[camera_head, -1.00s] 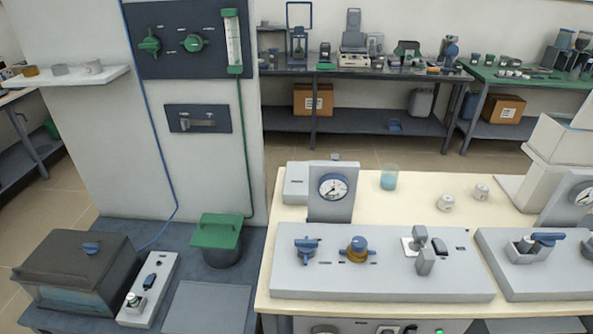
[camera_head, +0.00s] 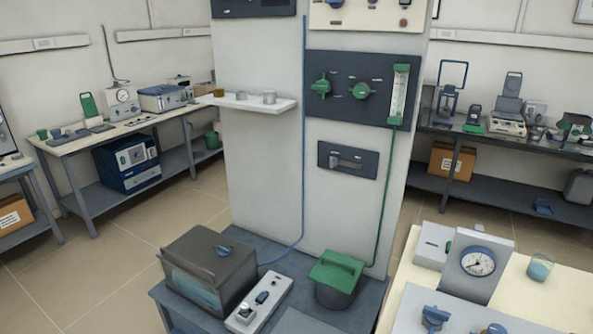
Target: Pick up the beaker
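Neither of my grippers shows in the head view.
A dark-topped box (camera_head: 210,262), a grey switch strip (camera_head: 258,305) and a green-lidded pot (camera_head: 335,279) stand on a low dark bench below the pillar. A white shelf (camera_head: 247,103) juts from the pillar. Open floor (camera_head: 120,235) lies at the left.

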